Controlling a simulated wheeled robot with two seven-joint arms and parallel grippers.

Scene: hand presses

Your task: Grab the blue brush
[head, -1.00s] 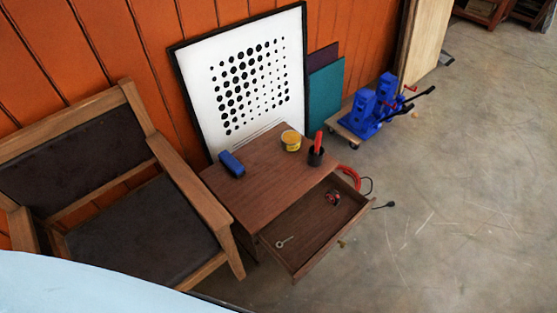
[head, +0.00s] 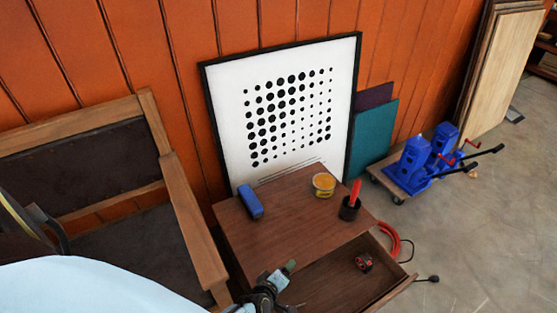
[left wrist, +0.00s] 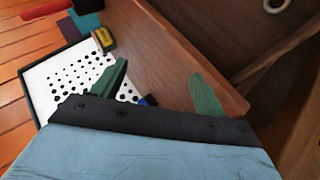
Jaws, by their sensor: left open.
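The blue brush (head: 249,201) lies on the left part of the wooden cabinet's top (head: 290,220) in the head view. In the left wrist view only a small dark blue piece, likely the brush (left wrist: 148,100), shows between the fingers, partly hidden by the gripper body. My left gripper (head: 284,272) is at the cabinet's front edge, nearer the camera than the brush and apart from it. Its green fingers stand wide apart and empty in the left wrist view (left wrist: 158,88). My right gripper is not in view.
A yellow tin (head: 324,185) and a dark cup with a red handle (head: 349,207) stand on the cabinet's right part. The open drawer (head: 335,285) holds a small red item (head: 363,263). A chair (head: 180,210) stands left; a framed dot picture (head: 228,120) leans behind.

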